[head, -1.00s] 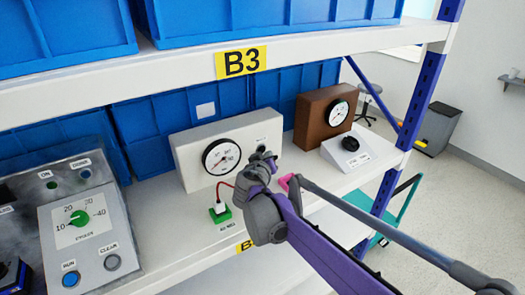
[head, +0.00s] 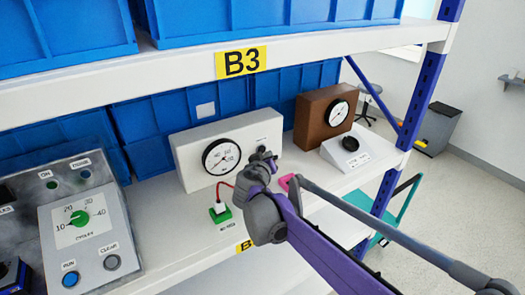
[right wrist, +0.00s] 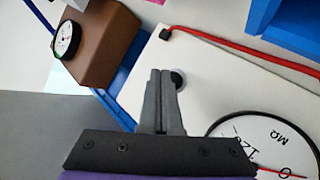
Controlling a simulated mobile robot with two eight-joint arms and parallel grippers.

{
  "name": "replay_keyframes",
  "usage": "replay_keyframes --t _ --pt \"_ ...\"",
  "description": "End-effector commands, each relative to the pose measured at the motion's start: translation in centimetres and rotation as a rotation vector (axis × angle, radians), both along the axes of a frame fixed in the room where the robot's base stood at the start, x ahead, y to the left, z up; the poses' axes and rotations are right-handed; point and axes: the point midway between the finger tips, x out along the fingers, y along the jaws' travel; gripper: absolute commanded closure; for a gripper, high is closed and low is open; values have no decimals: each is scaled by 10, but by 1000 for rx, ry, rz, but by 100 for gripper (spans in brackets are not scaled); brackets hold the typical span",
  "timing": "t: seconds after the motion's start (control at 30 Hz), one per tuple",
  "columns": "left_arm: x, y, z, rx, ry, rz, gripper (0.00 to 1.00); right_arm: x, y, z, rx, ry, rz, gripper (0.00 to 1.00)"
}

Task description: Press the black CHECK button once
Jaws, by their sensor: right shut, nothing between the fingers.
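The white meter box (head: 188,152) with a round dial (head: 221,156) stands on the shelf in the head view. My right gripper (head: 263,154) is in front of the box's right part, shut and empty. In the right wrist view, the fingertips (right wrist: 160,72) are together, beside a round black button (right wrist: 178,79) on the white face of the box (right wrist: 215,83). The fingers partly cover the button. I cannot tell whether they touch it, and its label is not readable. My left gripper is not in view.
A brown gauge box (head: 312,123) and a white panel with a black knob (head: 350,143) stand to the right. A grey control panel (head: 105,230) is at the left. A red cable runs to a green block (head: 220,214). Blue bins stand behind and the upper shelf is overhead.

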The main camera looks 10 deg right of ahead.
Motion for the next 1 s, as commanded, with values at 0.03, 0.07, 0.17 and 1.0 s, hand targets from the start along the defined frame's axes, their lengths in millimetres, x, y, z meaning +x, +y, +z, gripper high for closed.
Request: replay_keyframes --t 0.03,0.07,0.17,1.0 --pt "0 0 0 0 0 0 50 0 0 0 0 0 0 100" --pt "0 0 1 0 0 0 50 1 0 0 0 0 0 100" --pt "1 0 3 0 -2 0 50 3 1 1 0 0 0 100" --pt "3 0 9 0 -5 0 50 11 4 0 0 0 0 100"
